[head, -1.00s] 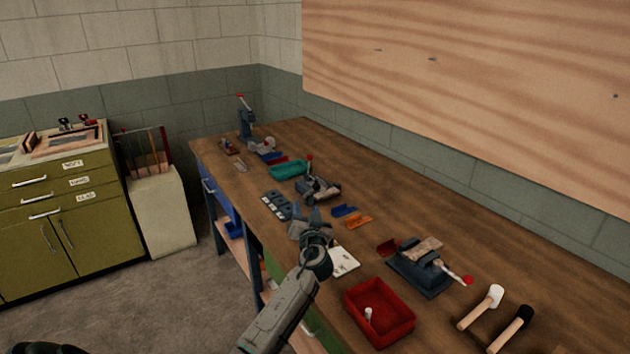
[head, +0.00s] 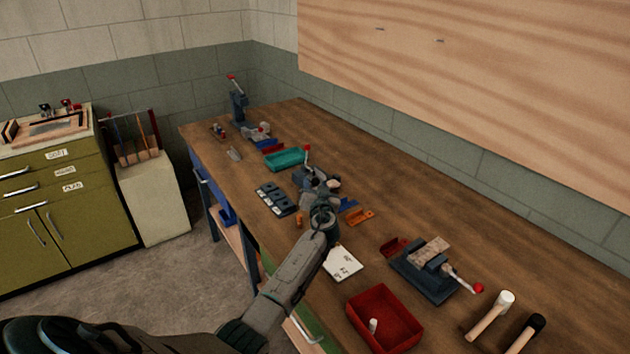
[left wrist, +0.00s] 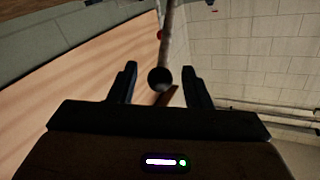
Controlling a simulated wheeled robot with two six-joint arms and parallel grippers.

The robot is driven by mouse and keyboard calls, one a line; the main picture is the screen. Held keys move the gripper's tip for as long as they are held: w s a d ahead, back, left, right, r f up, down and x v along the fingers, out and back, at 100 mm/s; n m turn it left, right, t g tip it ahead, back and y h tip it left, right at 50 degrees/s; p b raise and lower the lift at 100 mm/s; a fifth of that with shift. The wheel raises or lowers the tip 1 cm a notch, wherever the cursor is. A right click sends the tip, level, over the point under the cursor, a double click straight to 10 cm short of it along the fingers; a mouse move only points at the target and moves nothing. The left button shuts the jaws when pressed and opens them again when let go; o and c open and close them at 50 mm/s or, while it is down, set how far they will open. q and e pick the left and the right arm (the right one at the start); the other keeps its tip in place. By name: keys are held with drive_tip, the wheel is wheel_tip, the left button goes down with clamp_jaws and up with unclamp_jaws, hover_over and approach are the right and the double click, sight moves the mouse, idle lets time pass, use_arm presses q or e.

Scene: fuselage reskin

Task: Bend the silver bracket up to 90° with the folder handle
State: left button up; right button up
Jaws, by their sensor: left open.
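A small bench tool with an upright lever (head: 308,158) topped by a red knob stands mid-bench. It may be the folder, but my arm partly covers it. My left gripper (head: 321,188) is over this tool, its jaws hard to make out in the head view. In the left wrist view the left gripper (left wrist: 158,68) is open, its two dark fingers apart. A dark round knob (left wrist: 159,79) on a grey rod shows between the fingers; I cannot tell whether they touch it. I cannot make out the silver bracket. My right gripper is not in view.
Nearby are a teal tray (head: 284,159), a dark slotted block (head: 275,198), an orange piece (head: 360,217) and a white card (head: 343,263). Closer are a red bin (head: 385,318), another tool with a red-knobbed lever (head: 430,268) and two mallets (head: 491,315). The bench's right rear is clear.

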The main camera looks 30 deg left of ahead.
use_arm(q)
drive_tip(key=shift+w+a+r, duration=0.1)
drive_tip(key=shift+w+a, duration=0.2)
drive_tip(key=shift+w, duration=0.05)
drive_tip(key=shift+w+a, duration=0.1)
drive_tip(key=shift+w, duration=0.05)
drive_tip(key=shift+w+a, duration=0.1)
drive_tip(key=shift+a, duration=0.1)
drive_tip(key=shift+c, duration=1.1)
clamp_jaws()
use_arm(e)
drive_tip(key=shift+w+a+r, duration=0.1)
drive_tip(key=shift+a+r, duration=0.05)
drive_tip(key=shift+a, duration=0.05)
